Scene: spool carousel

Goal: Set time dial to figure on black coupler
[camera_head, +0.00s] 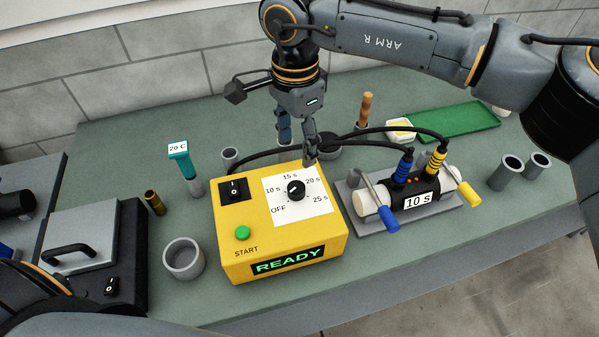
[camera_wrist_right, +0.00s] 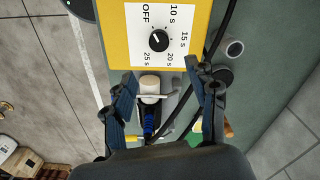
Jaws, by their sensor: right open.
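The yellow control box (camera_head: 235,215) stands on the green table, its display reading READY. Its black time dial (camera_head: 296,190) sits on a white plate marked OFF, 10 s, 15 s, 20 s and 25 s. The dial also shows in the right wrist view (camera_wrist_right: 159,40); its small pointer is hard to read. The black coupler (camera_head: 401,190) lies right of the box, with a label (camera_head: 417,201) reading 10 s. My right gripper (camera_head: 298,147) is open and empty, above the box's back edge and apart from the dial. My left gripper is out of view.
Two cables arch from behind the box to the coupler's blue and yellow plugs. A grey cup (camera_head: 184,258) and a teal 20 C post (camera_head: 180,155) stand left of the box. Grey tubes (camera_head: 507,172) and a green tray (camera_head: 455,122) are at the right.

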